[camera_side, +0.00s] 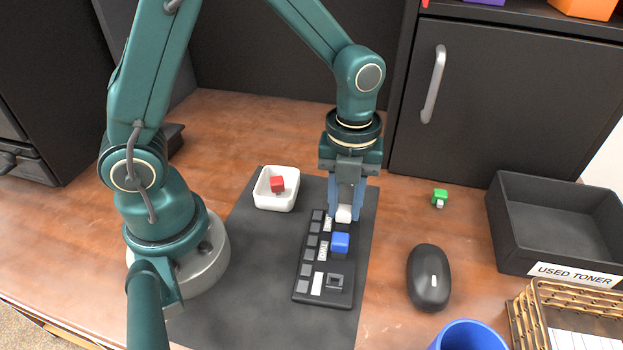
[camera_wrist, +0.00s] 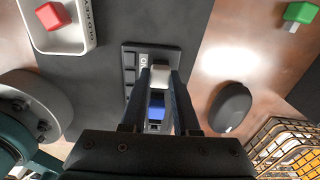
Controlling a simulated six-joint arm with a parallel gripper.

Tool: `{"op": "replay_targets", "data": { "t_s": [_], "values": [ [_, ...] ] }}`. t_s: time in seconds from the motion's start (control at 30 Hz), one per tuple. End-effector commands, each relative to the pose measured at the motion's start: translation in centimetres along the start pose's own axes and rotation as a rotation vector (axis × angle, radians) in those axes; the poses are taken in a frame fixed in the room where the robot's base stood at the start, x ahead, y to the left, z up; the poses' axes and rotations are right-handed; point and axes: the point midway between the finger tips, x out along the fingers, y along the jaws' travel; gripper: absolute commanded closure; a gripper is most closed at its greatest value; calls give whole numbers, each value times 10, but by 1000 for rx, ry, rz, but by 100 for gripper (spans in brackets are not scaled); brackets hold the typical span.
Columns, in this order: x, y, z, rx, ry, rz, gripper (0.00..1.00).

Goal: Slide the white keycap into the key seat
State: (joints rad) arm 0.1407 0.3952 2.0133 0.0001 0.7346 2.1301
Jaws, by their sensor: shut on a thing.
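My gripper (camera_side: 345,212) is shut on the white keycap (camera_side: 344,214), holding it at the far end of the small black keypad (camera_side: 312,293). The white keycap also shows between my fingertips in the wrist view (camera_wrist: 160,74). The seat under it is hidden by the cap and fingers, so I cannot tell whether it touches or sits in a seat. A blue keycap (camera_side: 340,242) is on the keypad just nearer than my gripper. A bare key seat (camera_side: 335,282) shows at the near end of the keypad.
A white tray (camera_side: 263,199) with a red keycap (camera_side: 277,184) is left of the keypad. A green keycap (camera_side: 440,196), a black mouse (camera_side: 429,278), a dark toner bin (camera_side: 511,262), a wire basket (camera_side: 520,315) and a blue cup (camera_side: 468,336) are right. The dark mat (camera_side: 245,270) is clear left of the keypad.

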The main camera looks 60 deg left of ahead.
Motion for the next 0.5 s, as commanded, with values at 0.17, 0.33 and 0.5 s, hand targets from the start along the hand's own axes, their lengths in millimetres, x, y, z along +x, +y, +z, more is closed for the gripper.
{"op": "replay_targets", "data": {
  "t_s": [0.17, 0.33, 0.5],
  "values": [
    [0, 0, 0, 0, -1, -1, 36],
    [0, 0, 0, 0, -1, -1, 36],
    [-3, -1, 0, 0, -2, -4, 36]
  ]
}}
